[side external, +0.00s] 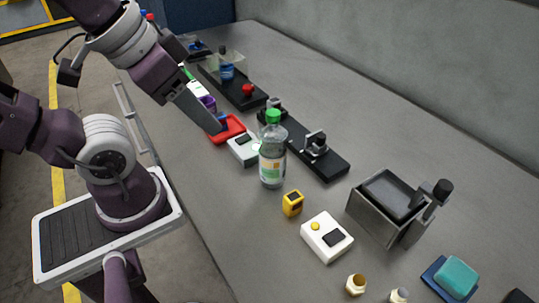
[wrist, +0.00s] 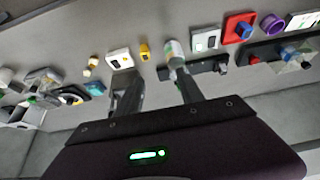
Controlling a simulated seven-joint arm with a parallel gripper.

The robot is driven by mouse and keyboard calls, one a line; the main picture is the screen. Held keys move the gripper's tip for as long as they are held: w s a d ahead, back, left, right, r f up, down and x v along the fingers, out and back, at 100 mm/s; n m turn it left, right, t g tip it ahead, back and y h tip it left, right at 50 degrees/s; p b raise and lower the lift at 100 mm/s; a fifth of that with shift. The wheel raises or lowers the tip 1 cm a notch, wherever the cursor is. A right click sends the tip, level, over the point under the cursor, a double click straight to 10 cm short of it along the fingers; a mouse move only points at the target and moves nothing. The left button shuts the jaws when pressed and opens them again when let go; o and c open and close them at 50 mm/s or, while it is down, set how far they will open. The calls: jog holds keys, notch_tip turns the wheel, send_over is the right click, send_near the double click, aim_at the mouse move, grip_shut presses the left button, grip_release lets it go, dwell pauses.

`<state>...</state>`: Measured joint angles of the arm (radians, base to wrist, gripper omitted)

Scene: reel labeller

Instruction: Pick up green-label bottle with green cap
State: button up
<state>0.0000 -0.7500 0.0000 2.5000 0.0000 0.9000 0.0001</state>
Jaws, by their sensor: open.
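The green-label bottle (side external: 272,155), clear with a green cap, stands upright on the grey table in the side view. It also shows in the wrist view (wrist: 175,50), small and beyond the right finger, which seems to cover part of its lower end in the picture. My gripper (side external: 213,126) is to the left of the bottle in the side view, above the table and apart from it. In the wrist view my gripper (wrist: 155,80) has its two fingers spread with nothing held between them.
A white device (side external: 243,148) and red tray (side external: 228,129) lie left of the bottle. A black rail fixture (side external: 325,160) lies behind it. A yellow block (side external: 292,203), a white button box (side external: 326,237) and a metal bin (side external: 370,220) stand nearer the camera.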

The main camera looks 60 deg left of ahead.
jog(key=o, duration=0.8)
jog(key=shift+o, duration=0.2)
